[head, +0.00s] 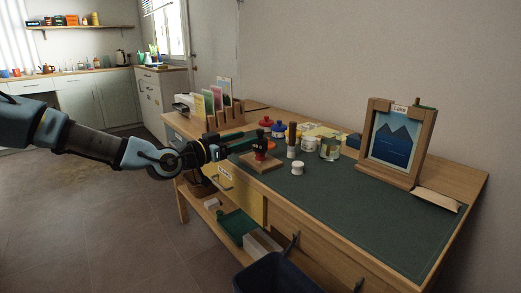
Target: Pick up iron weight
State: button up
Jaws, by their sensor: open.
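My gripper (230,148) reaches in from the left above the desk's left part, its jaws open, pointing right. Just past its fingertips a small dark object with a red part (260,150) stands upright on a square wooden board (263,165). It may be the iron weight, but it is too small and too partly covered to be sure. I cannot tell whether the fingers touch it. No other thing in view is clearly an iron weight.
On the green mat (375,205) stand a wooden-handled tool (292,140), a white pot (309,144), a glass jar (330,150) and a white knob (297,167). Red (265,122) and blue (279,128) pots stand behind. A framed picture (391,145) stands right. The mat's front right is clear.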

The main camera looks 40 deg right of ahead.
jog(key=d+p, duration=0.1)
jog(key=d, duration=0.9)
jog(key=shift+w+r, duration=0.1)
jog(key=shift+r, duration=0.05)
jog(key=shift+c, duration=0.2)
grip_shut()
dwell(1.0)
